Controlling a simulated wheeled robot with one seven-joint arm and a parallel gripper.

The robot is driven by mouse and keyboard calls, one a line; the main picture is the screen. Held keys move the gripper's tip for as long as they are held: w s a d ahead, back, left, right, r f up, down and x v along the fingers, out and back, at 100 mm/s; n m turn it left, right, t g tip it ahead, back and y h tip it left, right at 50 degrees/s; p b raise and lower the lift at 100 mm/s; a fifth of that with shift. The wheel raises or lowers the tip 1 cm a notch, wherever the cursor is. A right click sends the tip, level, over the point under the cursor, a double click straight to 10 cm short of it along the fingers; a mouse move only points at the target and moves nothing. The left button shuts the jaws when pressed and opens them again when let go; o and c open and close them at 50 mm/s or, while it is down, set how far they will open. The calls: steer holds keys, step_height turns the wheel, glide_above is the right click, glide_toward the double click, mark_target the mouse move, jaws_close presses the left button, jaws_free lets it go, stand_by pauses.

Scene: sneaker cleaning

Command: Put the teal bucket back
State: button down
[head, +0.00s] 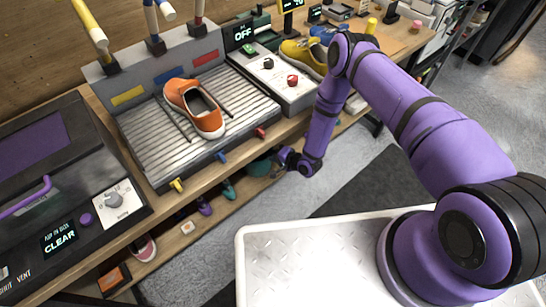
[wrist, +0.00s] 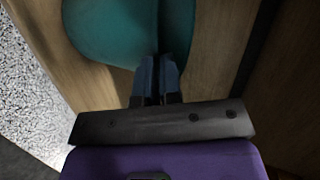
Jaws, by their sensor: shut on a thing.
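The teal bucket (head: 259,168) is at the lower shelf under the bench, partly hidden by the bench edge and by my gripper. My gripper (head: 282,158) reaches in from the right at the shelf's front. In the wrist view, the teal bucket (wrist: 110,32) fills the top of the picture, with wood below it. There my gripper (wrist: 158,62) is shut, its two fingertips close together on the bucket's near edge. Whether the bucket's base rests on the shelf cannot be told.
The wooden shelf (head: 190,238) also holds a small teal item (head: 229,190), a purple item (head: 205,206) and shoes. Above is the bench with an orange sneaker (head: 195,107) on a ribbed metal tray (head: 150,142). Grey floor (head: 205,270) lies open before the shelf.

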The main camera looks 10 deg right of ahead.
steer(key=shift+f, duration=0.5)
steer(key=c, duration=1.3)
jaws_free()
steer(key=v, duration=1.2)
